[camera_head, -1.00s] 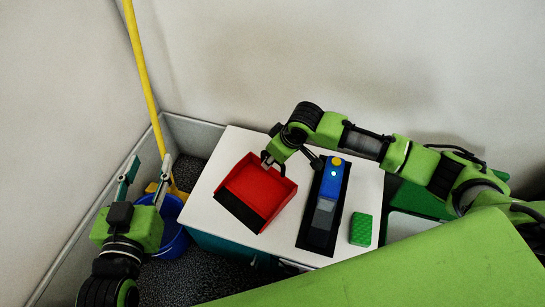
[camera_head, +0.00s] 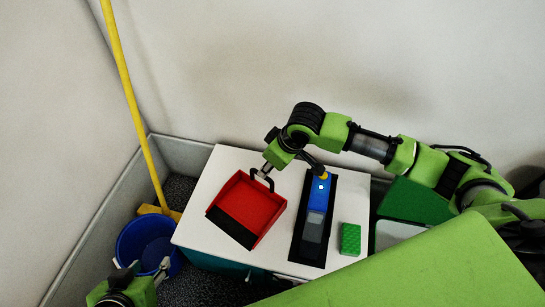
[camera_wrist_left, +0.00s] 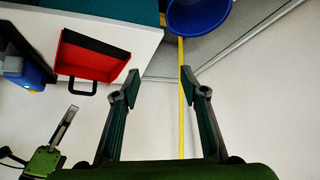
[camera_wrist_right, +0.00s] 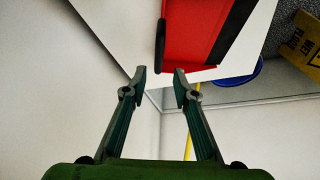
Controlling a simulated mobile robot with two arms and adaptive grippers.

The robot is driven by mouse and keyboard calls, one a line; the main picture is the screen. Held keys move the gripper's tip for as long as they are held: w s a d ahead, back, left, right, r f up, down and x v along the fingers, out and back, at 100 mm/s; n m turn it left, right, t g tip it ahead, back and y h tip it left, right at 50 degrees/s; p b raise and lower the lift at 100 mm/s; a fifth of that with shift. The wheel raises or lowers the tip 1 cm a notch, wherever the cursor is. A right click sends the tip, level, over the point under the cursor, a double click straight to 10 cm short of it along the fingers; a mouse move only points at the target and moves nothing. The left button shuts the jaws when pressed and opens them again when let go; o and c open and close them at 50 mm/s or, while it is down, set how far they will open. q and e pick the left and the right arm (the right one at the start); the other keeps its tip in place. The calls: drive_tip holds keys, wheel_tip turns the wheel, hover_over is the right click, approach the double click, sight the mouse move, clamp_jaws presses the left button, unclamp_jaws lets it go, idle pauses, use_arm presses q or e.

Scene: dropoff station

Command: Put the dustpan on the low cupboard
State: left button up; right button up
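The red dustpan (camera_head: 250,207) with a black front lip lies flat on the white top of the low cupboard (camera_head: 200,236), left of the blue device. It also shows in the left wrist view (camera_wrist_left: 88,60), black handle loop outward, and partly in the right wrist view (camera_wrist_right: 195,35). My right gripper (camera_head: 266,171) is close to the handle at the dustpan's back edge. In the right wrist view its fingers (camera_wrist_right: 160,74) are parted with nothing between them. My left gripper (camera_head: 141,267) is open and empty, low at the left, away from the dustpan; its fingers show parted (camera_wrist_left: 158,76).
A blue and grey device (camera_head: 318,205) on a black tray (camera_head: 307,252) and a green brick (camera_head: 350,239) share the cupboard top. A blue bucket (camera_head: 140,240) and a yellow-handled broom (camera_head: 133,90) stand left. A yellow sign (camera_wrist_right: 308,45) shows in the right wrist view.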

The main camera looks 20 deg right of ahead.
drive_tip(key=s+a+y+p, duration=0.1)
drive_tip(key=s+a+y, duration=0.1)
drive_tip(key=s+a, duration=0.75)
use_arm(q)
drive_tip(key=s+a+f+g, duration=0.2)
drive_tip(key=s+f+g, duration=0.1)
drive_tip(key=s, duration=0.3)
drive_tip(key=shift+s+g+y, duration=0.3)
drive_tip(key=shift+y, duration=0.1)
use_arm(e)
drive_tip(key=s+d+f+m+h, duration=0.2)
drive_tip(key=s+d+m+h, duration=0.1)
drive_tip(key=s+d, duration=1)
drive_tip(key=shift+s+m+h, duration=0.4)
drive_tip(key=shift+s+m, duration=0.5)
drive_tip(key=shift+s, duration=0.1)
use_arm(q)
drive_tip(key=shift+r, duration=0.1)
